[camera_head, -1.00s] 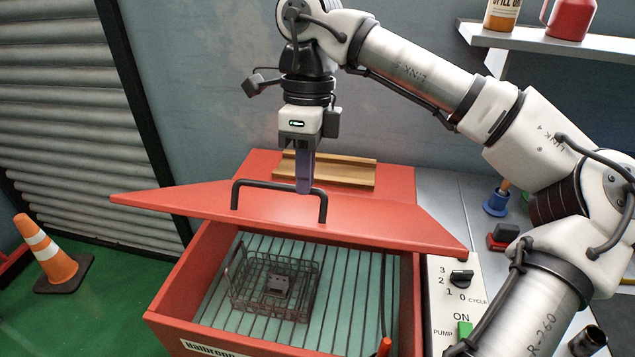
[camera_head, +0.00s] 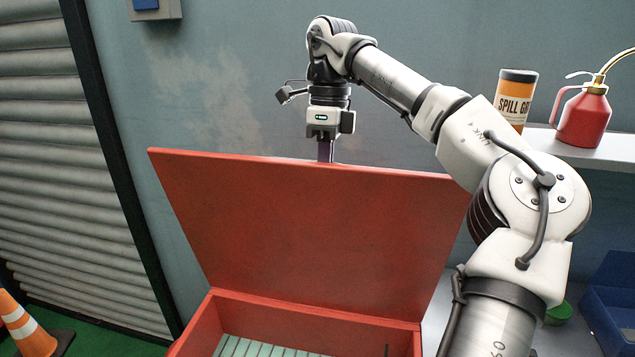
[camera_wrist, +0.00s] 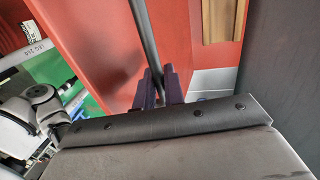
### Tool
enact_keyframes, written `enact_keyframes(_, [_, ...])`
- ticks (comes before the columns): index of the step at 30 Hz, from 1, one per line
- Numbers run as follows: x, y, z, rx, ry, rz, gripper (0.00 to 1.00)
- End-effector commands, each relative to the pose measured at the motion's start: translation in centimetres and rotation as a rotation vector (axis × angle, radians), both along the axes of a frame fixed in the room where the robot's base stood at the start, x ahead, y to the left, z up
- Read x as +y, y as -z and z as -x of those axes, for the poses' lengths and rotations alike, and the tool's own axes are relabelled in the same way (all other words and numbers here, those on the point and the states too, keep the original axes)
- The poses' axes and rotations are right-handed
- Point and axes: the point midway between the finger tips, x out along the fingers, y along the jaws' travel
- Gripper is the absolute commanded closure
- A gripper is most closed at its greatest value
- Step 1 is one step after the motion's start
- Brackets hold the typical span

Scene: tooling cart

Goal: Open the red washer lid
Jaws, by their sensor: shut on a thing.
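The red washer lid (camera_head: 310,225) stands raised steeply above the red washer body (camera_head: 320,312), its inner face toward the head camera. My gripper (camera_head: 325,152) is behind the lid's upper edge, its fingertips hidden there in the head view. In the wrist view, my purple gripper fingers (camera_wrist: 157,88) are shut on the dark bar of the lid handle (camera_wrist: 143,35), with the red lid (camera_wrist: 90,40) beside it. The handle is hidden behind the lid in the head view.
A shelf (camera_head: 600,150) on the right holds an orange spill container (camera_head: 513,98) and a red oil can (camera_head: 584,118). A blue bin (camera_head: 612,300) is at lower right. A traffic cone (camera_head: 22,325) stands at lower left, by a grey shutter (camera_head: 50,130).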

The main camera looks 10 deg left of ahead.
Motion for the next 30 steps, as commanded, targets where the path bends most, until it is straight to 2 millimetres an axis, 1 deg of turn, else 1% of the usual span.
enact_keyframes(1, [-0.1, 0.2, -1.0, 0.001, 0.009, 0.007, 1.00])
enact_keyframes(6, [0.0, 0.1, -3.5, 0.002, 0.007, 0.007, 1.00])
enact_keyframes(13, [-0.1, 0.2, -5.8, 0.002, 0.007, 0.008, 1.00])
enact_keyframes(21, [-0.1, 0.3, -7.2, 0.003, 0.006, 0.008, 1.00])
enact_keyframes(30, [-0.2, 0.3, -7.4, 0.003, 0.004, 0.008, 1.00])
